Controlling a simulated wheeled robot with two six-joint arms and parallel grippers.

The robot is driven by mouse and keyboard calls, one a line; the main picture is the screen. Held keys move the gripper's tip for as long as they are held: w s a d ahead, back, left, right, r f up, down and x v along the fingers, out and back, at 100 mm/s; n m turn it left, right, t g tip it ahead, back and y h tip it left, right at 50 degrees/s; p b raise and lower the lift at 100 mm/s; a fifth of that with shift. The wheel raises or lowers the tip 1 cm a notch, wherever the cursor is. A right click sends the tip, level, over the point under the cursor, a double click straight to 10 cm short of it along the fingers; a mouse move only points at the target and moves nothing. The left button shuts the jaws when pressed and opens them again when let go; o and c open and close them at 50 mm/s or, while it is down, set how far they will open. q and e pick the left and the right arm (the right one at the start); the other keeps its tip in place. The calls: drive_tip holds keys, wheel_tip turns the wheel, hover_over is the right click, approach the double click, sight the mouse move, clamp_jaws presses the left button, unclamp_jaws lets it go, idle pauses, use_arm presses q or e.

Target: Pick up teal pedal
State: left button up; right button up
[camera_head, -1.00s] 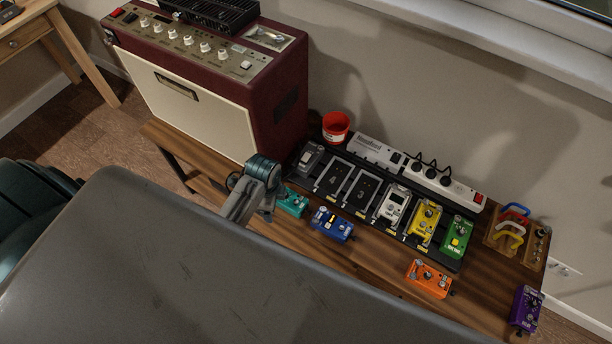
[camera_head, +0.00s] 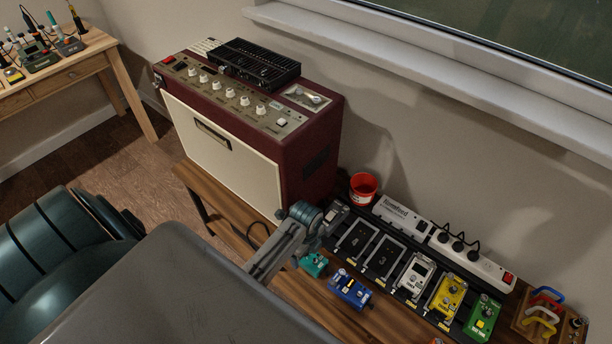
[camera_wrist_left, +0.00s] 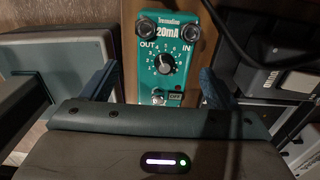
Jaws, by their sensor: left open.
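The teal pedal (camera_head: 314,264) sits on the wooden bench in front of the pedalboard, partly covered by my left gripper (camera_head: 312,236) in the head view. In the left wrist view the teal pedal (camera_wrist_left: 165,62) stands between the two spread fingers of my left gripper (camera_wrist_left: 158,88), its knob and labels facing the camera. The left gripper is open, with a visible gap between each finger and the pedal. The lower end of the pedal is hidden behind the gripper body. My right gripper is not seen.
A blue pedal (camera_head: 350,288) sits just right of the teal one. The black pedalboard (camera_head: 398,292) holds white, yellow and green pedals behind. A dark red amplifier (camera_head: 318,165) stands to the left, with a red cup (camera_head: 363,187) beside it. A dark cable (camera_wrist_left: 222,40) hangs near the right finger.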

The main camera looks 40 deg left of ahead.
sight(307, 258)
use_arm(q)
drive_tip(key=f, duration=0.4)
drive_tip(key=shift+w+a, duration=0.15)
drive_tip(key=shift+w, duration=0.1)
drive_tip(key=shift+c, duration=0.2)
drive_tip(key=c, duration=1.3)
drive_tip(key=shift+o, duration=0.2)
